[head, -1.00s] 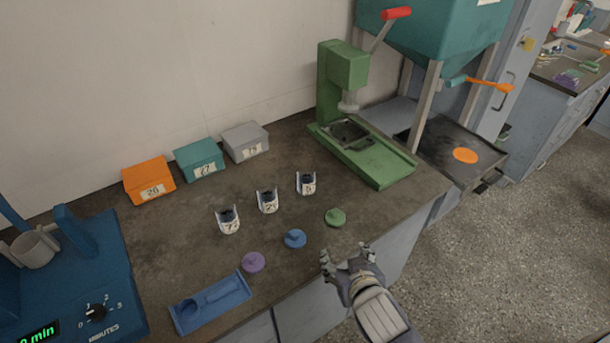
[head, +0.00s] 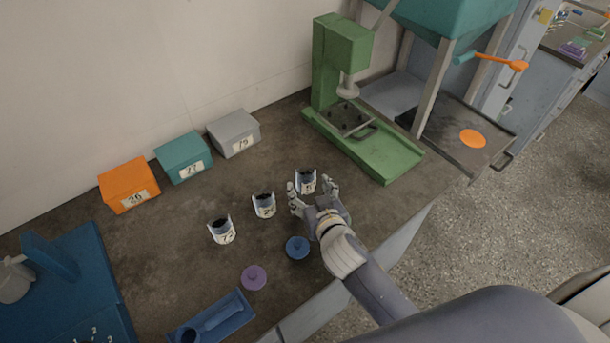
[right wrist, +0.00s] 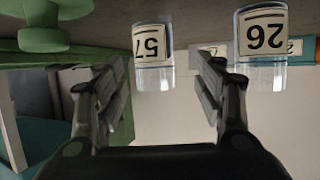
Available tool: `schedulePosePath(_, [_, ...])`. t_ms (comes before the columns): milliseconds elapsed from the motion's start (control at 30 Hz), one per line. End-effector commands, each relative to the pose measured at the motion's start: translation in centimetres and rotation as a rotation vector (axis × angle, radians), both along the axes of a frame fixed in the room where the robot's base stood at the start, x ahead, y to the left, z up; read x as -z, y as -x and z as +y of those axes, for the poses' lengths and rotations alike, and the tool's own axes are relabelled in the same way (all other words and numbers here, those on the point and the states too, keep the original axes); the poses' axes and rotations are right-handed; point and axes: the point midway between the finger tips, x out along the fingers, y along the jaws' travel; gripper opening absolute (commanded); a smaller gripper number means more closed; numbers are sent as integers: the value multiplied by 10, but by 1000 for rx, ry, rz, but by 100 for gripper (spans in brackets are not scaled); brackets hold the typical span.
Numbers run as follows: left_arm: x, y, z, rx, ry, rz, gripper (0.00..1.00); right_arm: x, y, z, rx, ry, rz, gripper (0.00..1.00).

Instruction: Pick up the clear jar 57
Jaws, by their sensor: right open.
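In the wrist view, the jar lies between the two finger lines (right wrist: 155,85), slightly beyond the tips, and no contact is visible. My left gripper is not in view.
Another jar (head: 264,206) stands close left of jar 57, labelled 26 in the wrist view (right wrist: 262,38); a third jar (head: 221,231) is further left. A blue lid (head: 297,247) and purple lid (head: 254,277) lie in front. A green press (head: 345,60) stands behind right.

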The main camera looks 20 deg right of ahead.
Motion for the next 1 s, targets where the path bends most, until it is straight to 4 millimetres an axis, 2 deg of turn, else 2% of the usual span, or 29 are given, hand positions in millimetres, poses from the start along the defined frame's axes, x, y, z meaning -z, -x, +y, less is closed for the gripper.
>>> schedulePosePath(100, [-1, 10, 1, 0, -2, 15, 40, 4, -11, 0, 0, 1, 0, 63])
schedulePosePath(200, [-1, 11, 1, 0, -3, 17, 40, 5, -16, -1, 0, 0, -1, 63])
schedulePosePath(333, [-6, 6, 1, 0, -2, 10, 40, 6, -26, -4, 0, 2, 0, 63])
schedulePosePath(500, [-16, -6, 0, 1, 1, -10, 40, 9, -48, -10, 0, 3, -1, 63])
schedulePosePath(633, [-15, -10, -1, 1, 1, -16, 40, 17, -60, -9, 0, 1, 0, 63])
schedulePosePath(967, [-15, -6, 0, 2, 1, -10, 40, 21, -65, -9, 0, -1, 0, 63])
schedulePosePath(1000, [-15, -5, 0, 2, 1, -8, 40, 21, -65, -9, 0, -1, 0, 59])
